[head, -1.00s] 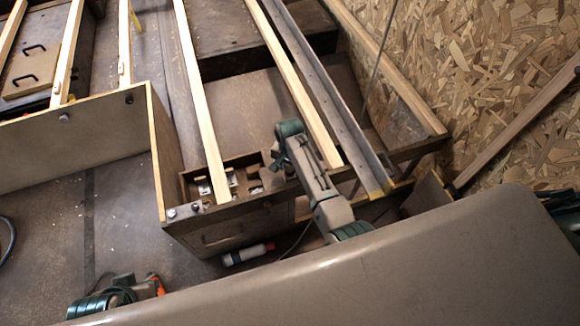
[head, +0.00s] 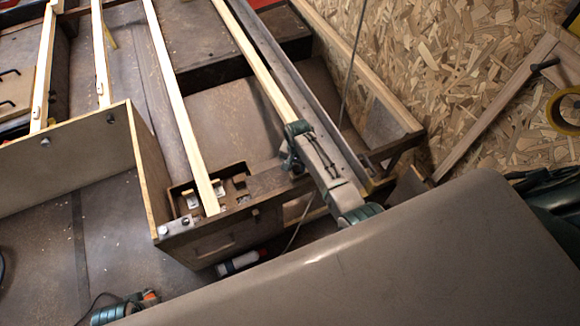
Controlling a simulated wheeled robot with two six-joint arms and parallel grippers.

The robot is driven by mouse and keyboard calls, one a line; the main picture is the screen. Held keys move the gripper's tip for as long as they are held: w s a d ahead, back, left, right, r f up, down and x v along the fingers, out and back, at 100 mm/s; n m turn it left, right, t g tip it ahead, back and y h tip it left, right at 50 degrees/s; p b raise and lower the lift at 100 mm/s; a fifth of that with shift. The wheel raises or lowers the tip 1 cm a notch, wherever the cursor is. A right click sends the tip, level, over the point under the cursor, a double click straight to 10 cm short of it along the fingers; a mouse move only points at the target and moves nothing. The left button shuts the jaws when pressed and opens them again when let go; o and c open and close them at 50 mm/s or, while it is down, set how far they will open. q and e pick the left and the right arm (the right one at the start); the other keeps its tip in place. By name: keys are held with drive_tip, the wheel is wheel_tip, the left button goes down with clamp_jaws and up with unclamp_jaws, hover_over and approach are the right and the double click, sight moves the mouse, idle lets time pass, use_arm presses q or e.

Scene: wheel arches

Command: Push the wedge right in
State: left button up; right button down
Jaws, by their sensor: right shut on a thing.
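My right gripper (head: 291,164) hangs from my right arm over the right end of the low wooden bench frame. It is shut on a dark grey block (head: 265,183), whose outline blends into the frame beside it. The block lies next to the small open tray (head: 180,208) on the frame, and I cannot tell whether it touches it. I cannot pick out a wedge with certainty; the fingertips and what lies under them are dark and partly hidden.
Long pale battens (head: 170,95) and a metal rail (head: 285,75) run away from the frame. Yellow tape (head: 559,108) is at the right.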

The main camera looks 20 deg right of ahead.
drive_tip(key=c, duration=1.1)
unclamp_jaws()
drive_tip(key=shift+d, duration=0.1)
drive_tip(key=shift+o, duration=0.2)
drive_tip(key=shift+r, duration=0.1)
drive_tip(key=shift+r, duration=0.4)
use_arm(q)
wheel_tip(320, 180, down, 7)
drive_tip(key=p, duration=0.2)
drive_tip(key=shift+s+a, duration=0.3)
drive_tip(key=shift+s, duration=0.1)
use_arm(e)
wheel_tip(320, 180, up, 10)
use_arm(q)
drive_tip(key=shift+r, duration=0.1)
use_arm(e)
drive_tip(key=shift+f, duration=0.1)
